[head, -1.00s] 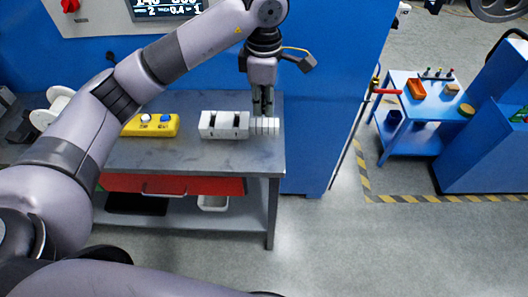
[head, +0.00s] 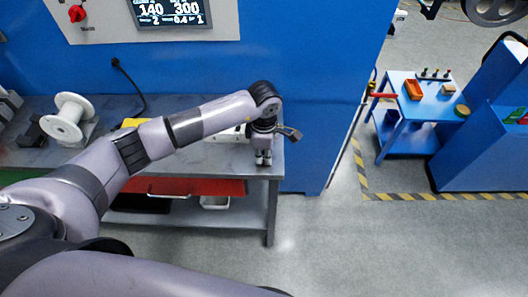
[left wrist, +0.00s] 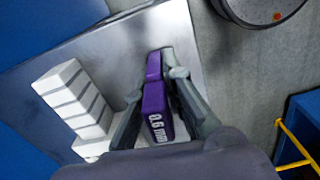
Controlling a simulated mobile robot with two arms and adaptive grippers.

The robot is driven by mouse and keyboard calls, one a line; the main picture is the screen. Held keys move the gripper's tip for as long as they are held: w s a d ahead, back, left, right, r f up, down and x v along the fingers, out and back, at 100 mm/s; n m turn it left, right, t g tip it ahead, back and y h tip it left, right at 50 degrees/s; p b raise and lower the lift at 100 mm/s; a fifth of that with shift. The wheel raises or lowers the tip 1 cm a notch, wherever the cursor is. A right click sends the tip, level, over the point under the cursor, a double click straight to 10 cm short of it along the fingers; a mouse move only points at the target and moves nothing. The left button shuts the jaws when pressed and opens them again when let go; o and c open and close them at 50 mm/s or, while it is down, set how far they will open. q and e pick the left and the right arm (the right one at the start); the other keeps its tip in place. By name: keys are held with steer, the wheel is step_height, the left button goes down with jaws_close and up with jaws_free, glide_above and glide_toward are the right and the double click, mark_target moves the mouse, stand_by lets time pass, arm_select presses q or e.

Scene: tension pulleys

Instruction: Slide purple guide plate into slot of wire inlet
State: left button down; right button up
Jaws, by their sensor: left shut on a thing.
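The purple guide plate (left wrist: 156,102), marked "0.6 mm", is between the fingers of my left gripper (left wrist: 160,85) in the left wrist view, and the gripper is shut on it. In the head view my left gripper (head: 263,158) points down over the right front part of the grey workbench. The plate cannot be made out there. A white slotted block (left wrist: 72,98) lies on the bench left of the plate in the wrist view, apart from it. In the head view my arm mostly hides the white parts (head: 232,134). I cannot tell which part is the wire inlet. My right gripper is out of view.
The grey workbench (head: 205,157) stands against a blue machine (head: 320,90). A white spool (head: 68,118) and a partly hidden yellow box (head: 136,122) are left on the bench. A blue side table (head: 437,98) stands at the right. The floor before the bench is clear.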

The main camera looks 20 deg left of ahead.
arm_select(q)
steer(key=shift+f+b, duration=0.3)
steer(key=shift+b, duration=0.05)
steer(key=c, duration=1.7)
jaws_free()
steer(key=shift+r, duration=0.1)
